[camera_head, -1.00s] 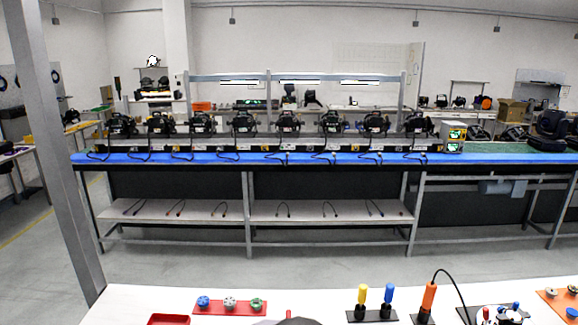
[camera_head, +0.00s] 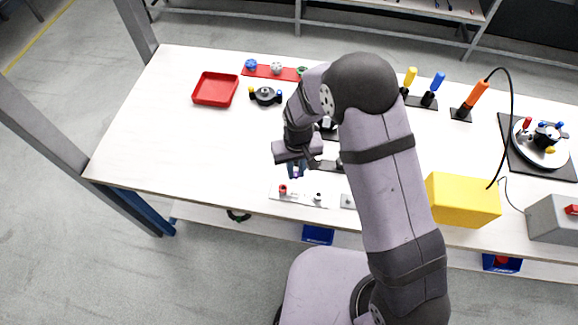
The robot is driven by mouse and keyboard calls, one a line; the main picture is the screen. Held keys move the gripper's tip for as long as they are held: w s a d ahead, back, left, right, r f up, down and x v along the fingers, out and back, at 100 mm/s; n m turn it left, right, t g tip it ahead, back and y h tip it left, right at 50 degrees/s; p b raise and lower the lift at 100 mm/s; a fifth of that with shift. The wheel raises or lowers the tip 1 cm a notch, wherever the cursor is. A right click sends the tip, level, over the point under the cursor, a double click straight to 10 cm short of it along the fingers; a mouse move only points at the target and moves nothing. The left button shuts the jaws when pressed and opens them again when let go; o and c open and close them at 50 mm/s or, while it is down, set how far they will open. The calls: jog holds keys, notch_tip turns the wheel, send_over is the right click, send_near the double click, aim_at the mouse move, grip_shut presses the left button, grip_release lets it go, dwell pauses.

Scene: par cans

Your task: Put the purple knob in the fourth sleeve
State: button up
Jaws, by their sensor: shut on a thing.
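My gripper (camera_head: 297,170) points down over the near middle of the white table. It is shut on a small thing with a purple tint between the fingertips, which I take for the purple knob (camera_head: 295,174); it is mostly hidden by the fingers. Just below it in the picture is a pale plate (camera_head: 272,192) bearing a red knob (camera_head: 283,189) and a small dark-and-white piece (camera_head: 318,196). I cannot tell which of these parts is the fourth sleeve.
A red tray (camera_head: 215,89) and a red strip with coloured knobs (camera_head: 262,71) lie at the back left. A yellow box (camera_head: 463,199), a grey box (camera_head: 553,221) and an orange-handled tool (camera_head: 477,93) stand at the right. The table's left part is clear.

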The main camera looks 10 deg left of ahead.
jog(key=w, duration=0.6)
jog(key=shift+w+a+f+b, duration=0.2)
jog(key=shift+w+a+b, duration=0.1)
jog(key=shift+a+b, duration=0.1)
jog(key=shift+n, duration=0.4)
jog(key=w+r, duration=0.1)
jog(key=w+a+r, duration=0.1)
jog(key=r, duration=0.1)
jog(key=shift+r, duration=0.2)
jog(key=shift+f, duration=0.1)
jog(key=shift+f+b, duration=1.85)
jog(key=shift+f, duration=0.9)
jog(key=shift+f, duration=0.1)
jog(key=o, duration=0.5)
